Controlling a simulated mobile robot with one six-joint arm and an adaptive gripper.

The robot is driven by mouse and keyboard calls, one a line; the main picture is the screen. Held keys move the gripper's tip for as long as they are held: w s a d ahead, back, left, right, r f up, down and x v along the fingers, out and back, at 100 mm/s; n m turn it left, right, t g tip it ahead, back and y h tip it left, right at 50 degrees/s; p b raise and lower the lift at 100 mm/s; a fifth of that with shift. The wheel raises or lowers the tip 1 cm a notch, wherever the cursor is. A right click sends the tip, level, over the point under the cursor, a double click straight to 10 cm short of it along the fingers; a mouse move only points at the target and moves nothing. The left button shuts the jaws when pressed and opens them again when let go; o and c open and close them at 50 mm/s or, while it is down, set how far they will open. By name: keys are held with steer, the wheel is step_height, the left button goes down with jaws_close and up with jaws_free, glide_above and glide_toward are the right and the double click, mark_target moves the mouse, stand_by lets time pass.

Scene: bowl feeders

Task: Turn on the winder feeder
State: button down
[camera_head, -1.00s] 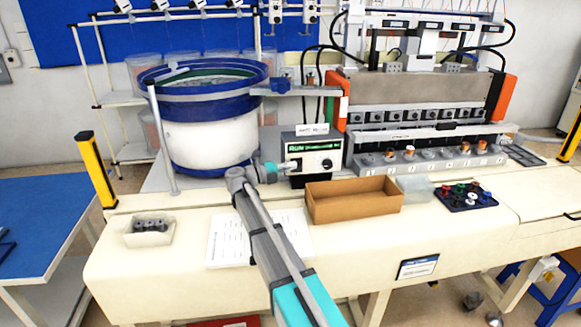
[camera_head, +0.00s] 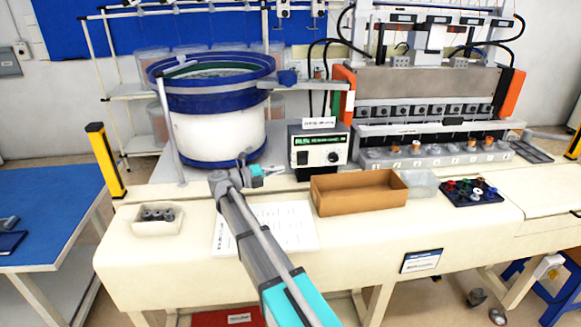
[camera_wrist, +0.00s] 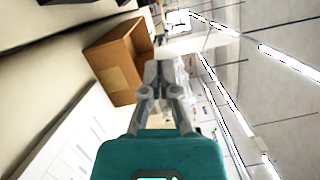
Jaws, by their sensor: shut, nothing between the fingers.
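The switch position is too small to read. My gripper (camera_head: 282,170) is left of the control box, apart from it, at about the height of its lower front. In the wrist view my gripper (camera_wrist: 158,72) has its fingers together with nothing between them.
A brown open box (camera_head: 358,205) sits right of my gripper, in front of the control box; it also shows in the wrist view (camera_wrist: 108,75). White papers (camera_head: 292,236) lie below my arm. A small bin of parts (camera_head: 158,228) is at left. The winder (camera_head: 430,90) stands behind.

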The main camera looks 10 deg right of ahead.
steer(key=a, duration=0.3)
steer(key=shift+s, duration=0.2)
